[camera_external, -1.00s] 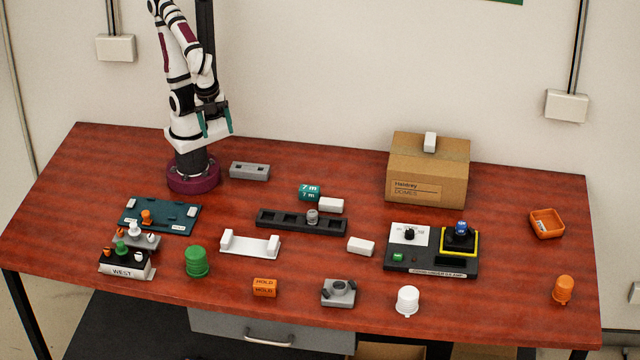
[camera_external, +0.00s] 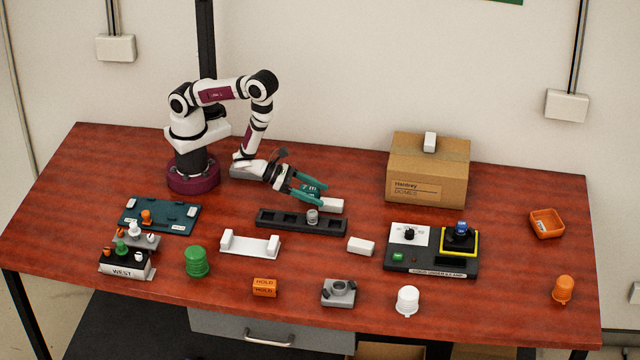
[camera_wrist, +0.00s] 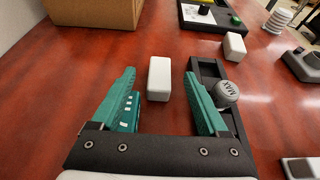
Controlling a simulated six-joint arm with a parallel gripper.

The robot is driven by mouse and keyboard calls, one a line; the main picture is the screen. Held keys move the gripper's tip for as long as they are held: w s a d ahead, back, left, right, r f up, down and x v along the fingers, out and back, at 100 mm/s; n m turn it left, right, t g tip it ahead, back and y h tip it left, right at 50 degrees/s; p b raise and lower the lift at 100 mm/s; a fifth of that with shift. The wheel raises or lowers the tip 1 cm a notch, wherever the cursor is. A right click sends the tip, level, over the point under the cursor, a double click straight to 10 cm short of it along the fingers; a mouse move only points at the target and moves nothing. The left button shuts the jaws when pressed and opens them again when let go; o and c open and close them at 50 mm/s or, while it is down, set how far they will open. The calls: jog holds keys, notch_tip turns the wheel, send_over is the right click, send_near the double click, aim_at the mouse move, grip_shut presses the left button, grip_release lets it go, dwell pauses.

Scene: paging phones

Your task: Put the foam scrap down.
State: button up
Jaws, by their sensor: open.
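The foam scrap is not marked by name; plain white blocks fit it, and I cannot tell which one is meant. One white block (camera_external: 333,205) lies on the table behind the black slotted rail, just ahead of my gripper (camera_external: 319,195). In the wrist view this block (camera_wrist: 159,80) shows between the fingertips of my gripper (camera_wrist: 160,74), with gaps on both sides. The teal fingers are open and hold nothing. Another white block (camera_external: 361,246) lies right of the rail, and a third (camera_external: 430,142) sits on the cardboard box.
A teal block marked "7 m" (camera_external: 308,187) is close to the left finger in the wrist view (camera_wrist: 129,111). The black rail (camera_external: 271,217) holds a grey knob (camera_external: 312,216). The cardboard box (camera_external: 450,185) stands behind right. Bare table lies left of the orange tray (camera_external: 547,228).

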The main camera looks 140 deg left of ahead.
aim_at(338, 202)
jog(key=x, duration=0.7)
grip_shut()
